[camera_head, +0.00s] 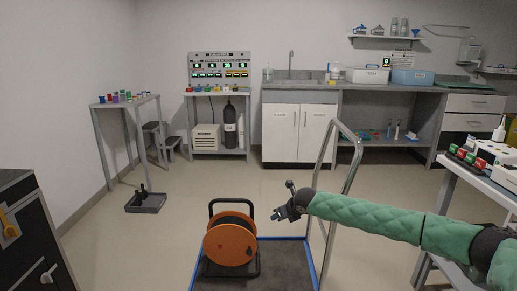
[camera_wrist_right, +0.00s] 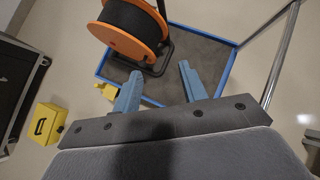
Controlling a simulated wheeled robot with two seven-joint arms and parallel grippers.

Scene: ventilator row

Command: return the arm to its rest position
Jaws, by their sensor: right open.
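My right arm comes in from the right in the head view, wrapped in a green quilted sleeve. Its gripper (camera_head: 277,216) hangs over the blue-edged cart, to the right of the orange cable reel (camera_head: 230,240). In the right wrist view the two blue fingers of the right gripper (camera_wrist_right: 160,90) stand apart with nothing between them. The reel (camera_wrist_right: 128,25) shows beyond the fingers there, apart from them. My left gripper is in neither view.
The cart's dark deck (camera_wrist_right: 205,60) has a blue rim and a tall metal handle (camera_head: 352,165) close to my right arm. A table with devices (camera_head: 485,180) stands at the right, a dark cabinet (camera_head: 30,235) at the left. A yellow case (camera_wrist_right: 47,124) is on the floor.

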